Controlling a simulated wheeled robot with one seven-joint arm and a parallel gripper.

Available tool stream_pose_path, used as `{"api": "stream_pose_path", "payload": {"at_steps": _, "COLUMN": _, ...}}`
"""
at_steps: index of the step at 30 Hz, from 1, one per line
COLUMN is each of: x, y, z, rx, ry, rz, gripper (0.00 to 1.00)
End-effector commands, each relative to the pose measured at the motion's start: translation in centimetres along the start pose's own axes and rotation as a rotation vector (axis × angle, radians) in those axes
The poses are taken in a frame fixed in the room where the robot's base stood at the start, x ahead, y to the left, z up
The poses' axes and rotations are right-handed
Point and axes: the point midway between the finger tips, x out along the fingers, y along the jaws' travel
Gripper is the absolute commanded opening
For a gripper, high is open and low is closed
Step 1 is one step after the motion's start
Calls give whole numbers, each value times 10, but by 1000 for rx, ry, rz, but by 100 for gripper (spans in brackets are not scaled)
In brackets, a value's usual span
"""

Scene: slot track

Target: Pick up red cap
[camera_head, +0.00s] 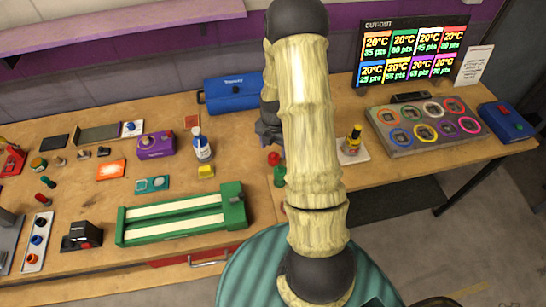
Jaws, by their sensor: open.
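A small red piece (274,158), which looks like the red cap, stands on the wooden table just left of my arm, behind a green piece (280,176). My gripper (268,136) is dark and mostly hidden behind my own pale arm. It is a little beyond the red piece in the picture, and its fingers cannot be made out clearly. Nothing is seen held in it. Another bit of red (284,206) shows lower down at the arm's edge, mostly hidden.
A green slot track (181,234) with white strips lies left of my arm. A white bottle (200,147), a yellow block (206,171) and a blue case (236,92) stand nearby. A bottle (354,139) on a white card and a grey ring tray (461,140) are right.

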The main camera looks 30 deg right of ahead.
Motion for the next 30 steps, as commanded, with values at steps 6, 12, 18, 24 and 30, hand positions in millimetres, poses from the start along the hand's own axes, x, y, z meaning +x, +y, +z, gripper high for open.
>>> {"api": "stream_pose_path", "payload": {"at_steps": 6, "x": 27, "y": -1, "z": -3, "rx": 0, "ry": 3, "rz": -4, "gripper": 63}}
{"api": "stream_pose_path", "payload": {"at_steps": 12, "x": 39, "y": -1, "z": -2, "rx": 0, "ry": 0, "rz": -1, "gripper": 63}}
{"api": "stream_pose_path", "payload": {"at_steps": 18, "x": 40, "y": -1, "z": -2, "rx": 0, "ry": 0, "rz": -1, "gripper": 63}}
{"api": "stream_pose_path", "payload": {"at_steps": 24, "x": 40, "y": -1, "z": -2, "rx": 0, "ry": 0, "rz": -1, "gripper": 63}}
{"api": "stream_pose_path", "payload": {"at_steps": 30, "x": 39, "y": -1, "z": -2, "rx": 0, "ry": 0, "rz": -1, "gripper": 43}}
